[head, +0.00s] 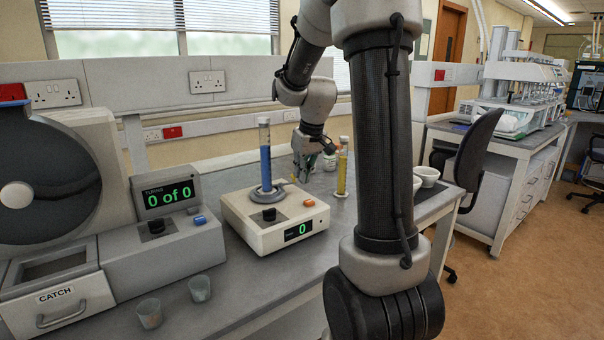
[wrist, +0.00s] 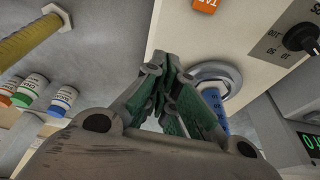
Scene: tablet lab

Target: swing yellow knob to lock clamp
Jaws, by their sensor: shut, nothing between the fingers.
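My gripper (head: 304,178) is shut and empty, behind and to the right of the blue-filled cylinder (head: 265,160). Its closed fingers (wrist: 166,72) point toward the cream machine in the wrist view. The cylinder stands upright in a grey ring-shaped clamp (head: 267,195) on top of the cream machine (head: 258,232). In the wrist view the clamp (wrist: 222,70) is just right of the fingertips; I cannot tell whether they touch it. I cannot make out a yellow knob in either view; the fingers may hide it. The machine's display reads 0.
A yellow-filled cylinder (head: 342,168) stands on the bench right of the cream machine. Small bottles (wrist: 62,100) show at left in the wrist view. A grey machine reading "0 of 0" (head: 165,193) stands left. Two small cups (head: 200,288) are at the front; white bowls (head: 427,176) are right.

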